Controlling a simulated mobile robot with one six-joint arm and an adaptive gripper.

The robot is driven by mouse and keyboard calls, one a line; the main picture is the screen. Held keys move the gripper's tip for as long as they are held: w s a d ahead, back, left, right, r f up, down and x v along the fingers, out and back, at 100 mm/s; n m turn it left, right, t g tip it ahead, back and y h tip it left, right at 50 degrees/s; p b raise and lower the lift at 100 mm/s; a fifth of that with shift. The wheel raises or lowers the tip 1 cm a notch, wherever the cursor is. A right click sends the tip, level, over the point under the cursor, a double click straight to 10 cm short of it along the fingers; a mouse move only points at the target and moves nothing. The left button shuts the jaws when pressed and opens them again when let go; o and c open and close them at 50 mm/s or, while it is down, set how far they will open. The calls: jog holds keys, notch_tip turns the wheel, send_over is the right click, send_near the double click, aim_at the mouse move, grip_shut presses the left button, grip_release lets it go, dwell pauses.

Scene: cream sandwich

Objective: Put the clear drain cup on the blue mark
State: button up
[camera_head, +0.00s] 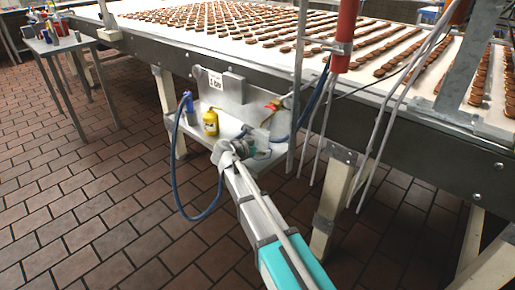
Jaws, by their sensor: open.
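My gripper (262,150) is at the end of my arm, over the front right of the small metal shelf (221,153) on the side of the conveyor. Its jaws are open. A pale, see-through shape that looks like the clear drain cup (261,136) is right beside the fingers. I cannot tell whether they touch it or stand around it. The blue mark cannot be made out; my gripper and wrist cover part of the shelf.
A red-handled valve (274,105) is above the cup. A blue hose (176,180) hangs in front. A conveyor (240,50) with many biscuits lies behind. A cluttered side table (62,46) stands far left.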

jog(key=p+v, duration=0.4)
jog(key=v, duration=0.6)
jog(key=shift+r, duration=0.2)
jog(key=shift+p+v, duration=0.3)
jog(key=shift+v, duration=0.65)
jog(key=shift+f, duration=0.1)
dwell(0.6)
dwell(0.6)
